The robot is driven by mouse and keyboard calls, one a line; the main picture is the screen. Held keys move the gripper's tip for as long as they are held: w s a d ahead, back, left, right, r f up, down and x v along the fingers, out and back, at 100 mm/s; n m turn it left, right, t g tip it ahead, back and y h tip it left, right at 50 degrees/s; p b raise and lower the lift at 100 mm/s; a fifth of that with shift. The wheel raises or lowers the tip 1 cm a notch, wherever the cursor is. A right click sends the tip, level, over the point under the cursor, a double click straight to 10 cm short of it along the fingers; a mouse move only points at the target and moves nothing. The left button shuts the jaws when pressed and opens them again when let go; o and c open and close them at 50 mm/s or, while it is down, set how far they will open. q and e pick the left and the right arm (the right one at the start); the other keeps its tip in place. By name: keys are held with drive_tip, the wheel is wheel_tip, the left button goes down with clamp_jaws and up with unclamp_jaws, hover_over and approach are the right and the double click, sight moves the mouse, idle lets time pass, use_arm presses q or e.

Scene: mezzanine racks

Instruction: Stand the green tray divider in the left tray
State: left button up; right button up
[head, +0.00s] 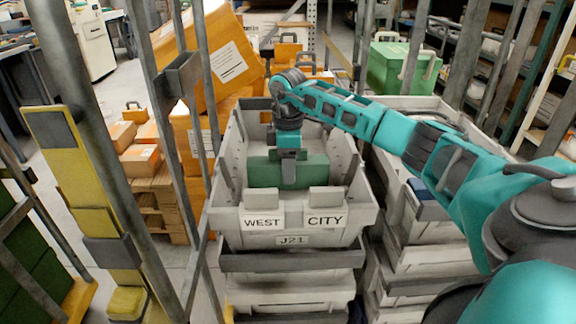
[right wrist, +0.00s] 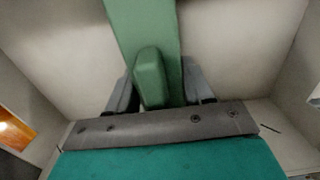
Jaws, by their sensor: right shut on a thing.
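The green tray divider (head: 264,172) is inside the left tray (head: 228,225), the grey one labelled WEST CITY J21. In the head view it spans much of the tray's width, broad face toward me. My right gripper (head: 289,170) reaches down into the tray and is shut on the divider. In the right wrist view, the fingers (right wrist: 158,92) sit on either side of the green divider (right wrist: 143,22) at its raised grip. Whether its lower edge touches the tray floor is hidden. My left gripper is not in view.
A second stack of grey trays (head: 405,222) stands close on the right, under my right arm. Steel rack posts (head: 105,150) rise on the left. Orange cases and boxes (head: 140,160) are piled behind them. A green case (head: 400,70) stands at the back right.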

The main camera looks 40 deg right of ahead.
drive_tip(key=shift+f, duration=0.15)
drive_tip(key=o, duration=1.1)
use_arm(q)
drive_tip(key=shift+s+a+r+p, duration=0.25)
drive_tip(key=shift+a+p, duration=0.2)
drive_tip(key=shift+p, duration=0.45)
use_arm(e)
wheel_tip(320, 180, up, 12)
drive_tip(key=shift+r, duration=0.2)
